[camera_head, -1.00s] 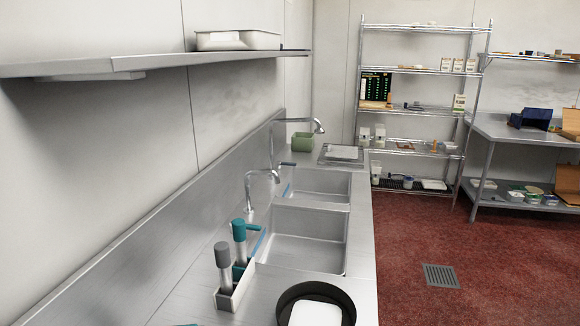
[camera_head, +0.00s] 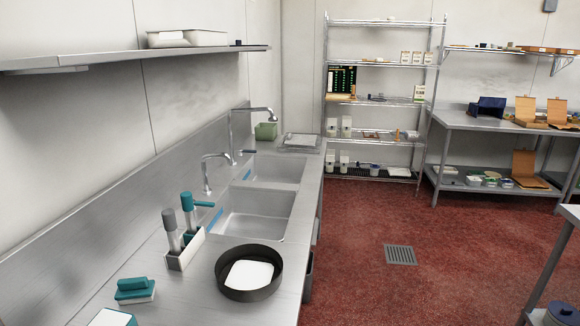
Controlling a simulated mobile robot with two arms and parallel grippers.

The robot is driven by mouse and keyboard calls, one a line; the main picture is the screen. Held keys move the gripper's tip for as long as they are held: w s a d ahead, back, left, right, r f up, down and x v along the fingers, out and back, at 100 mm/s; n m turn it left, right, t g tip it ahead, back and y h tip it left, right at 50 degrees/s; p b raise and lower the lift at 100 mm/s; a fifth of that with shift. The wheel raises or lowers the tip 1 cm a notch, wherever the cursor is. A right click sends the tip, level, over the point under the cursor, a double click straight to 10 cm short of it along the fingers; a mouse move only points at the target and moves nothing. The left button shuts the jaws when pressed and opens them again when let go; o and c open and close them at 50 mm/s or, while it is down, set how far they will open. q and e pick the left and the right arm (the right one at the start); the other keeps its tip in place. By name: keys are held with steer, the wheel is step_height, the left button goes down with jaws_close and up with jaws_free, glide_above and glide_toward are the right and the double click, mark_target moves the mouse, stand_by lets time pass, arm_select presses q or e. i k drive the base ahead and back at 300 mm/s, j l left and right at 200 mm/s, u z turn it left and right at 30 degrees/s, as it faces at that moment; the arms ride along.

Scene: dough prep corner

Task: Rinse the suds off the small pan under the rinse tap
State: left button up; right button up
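A small dark round pan (camera_head: 229,290) stands on the steel counter in front of the sink, with a white patch (camera_head: 249,274) inside it; I cannot tell whether this is suds. The near tap (camera_head: 213,166) arches over the near basin (camera_head: 254,213). A second, taller tap (camera_head: 246,111) stands behind it by the far basin (camera_head: 275,169). Which one is the rinse tap, I cannot tell. Neither gripper is in view.
A holder (camera_head: 184,250) with brushes stands left of the pan. A teal-topped scrubber (camera_head: 134,290) lies at the near left. A wall shelf (camera_head: 150,54) overhangs the counter. The red floor (camera_head: 370,215) is open to the right, with a drain grate (camera_head: 400,254).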

mark_target(240, 151)
steer(key=l+u, duration=0.25)
steer(key=l, duration=1.1)
steer(key=i+l+u, duration=0.1)
steer(key=i+l, duration=0.25)
steer(key=i+l+u, duration=0.1)
steer(key=i+l, duration=0.25)
steer(key=l, duration=0.2)
steer(key=i+l+u, duration=0.1)
steer(key=i+l, duration=0.25)
steer(key=i+l+u, duration=0.25)
steer(key=i+l, duration=0.6)
steer(key=i+l+u, duration=0.2)
steer(key=i+l, duration=0.8)
